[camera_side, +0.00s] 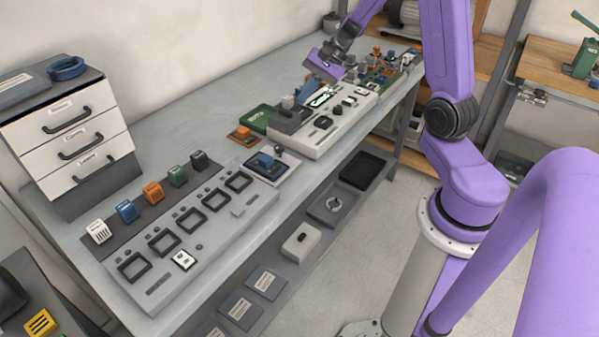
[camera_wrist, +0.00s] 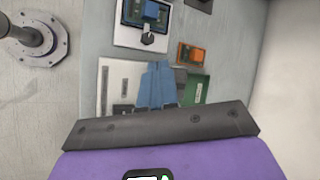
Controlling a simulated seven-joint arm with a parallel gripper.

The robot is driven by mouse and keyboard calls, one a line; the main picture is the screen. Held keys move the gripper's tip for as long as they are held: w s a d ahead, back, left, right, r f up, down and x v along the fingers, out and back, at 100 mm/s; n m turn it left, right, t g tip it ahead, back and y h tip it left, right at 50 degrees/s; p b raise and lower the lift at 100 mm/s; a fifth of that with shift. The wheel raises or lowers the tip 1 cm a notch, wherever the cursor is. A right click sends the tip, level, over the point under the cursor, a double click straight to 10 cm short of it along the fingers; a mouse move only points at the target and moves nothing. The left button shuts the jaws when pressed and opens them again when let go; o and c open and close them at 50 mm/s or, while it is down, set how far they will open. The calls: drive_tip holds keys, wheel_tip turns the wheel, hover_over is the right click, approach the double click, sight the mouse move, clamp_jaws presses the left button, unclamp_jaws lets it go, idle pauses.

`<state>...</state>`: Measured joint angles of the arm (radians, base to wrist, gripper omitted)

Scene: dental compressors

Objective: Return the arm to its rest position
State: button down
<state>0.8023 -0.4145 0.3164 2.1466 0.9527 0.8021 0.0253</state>
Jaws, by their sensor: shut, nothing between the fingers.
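My gripper (camera_side: 301,97) is at the far part of the long workbench, its purple hand tilted above the white test panel (camera_side: 330,125). In the wrist view, the blue fingers of my gripper (camera_wrist: 158,66) are together with nothing between them. They overlap part of the white panel and the green board (camera_wrist: 196,88) beneath. My purple arm reaches in from the right side of the side view, bent at the elbow. I cannot tell the exact height of the fingertips above the panel.
The workbench (camera_side: 180,122) carries a fixture with square frames (camera_side: 188,218), a row of coloured blocks and a drawer unit (camera_side: 75,130). A small orange-based part (camera_side: 243,134) and a blue-topped device (camera_side: 266,162) sit near the panel. Clutter lies behind my gripper. Air above the near bench is clear.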

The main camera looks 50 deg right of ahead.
drive_tip(key=s+a+r+n+g+h, duration=0.2)
drive_tip(key=s+a+n+g, duration=0.3)
drive_tip(key=s+a+n, duration=0.9)
drive_tip(key=s+a+n+h, duration=0.1)
drive_tip(key=s+n+h, duration=0.1)
drive_tip(key=s+n, duration=0.3)
drive_tip(key=s+a+r+n+t+h, duration=0.1)
drive_tip(key=s+n, duration=0.5)
drive_tip(key=s, duration=0.2)
drive_tip(key=shift+s+a+r+n+h, duration=0.25)
drive_tip(key=shift+s+a+n+h, duration=0.05)
drive_tip(key=shift+h, duration=0.1)
idle(2.1)
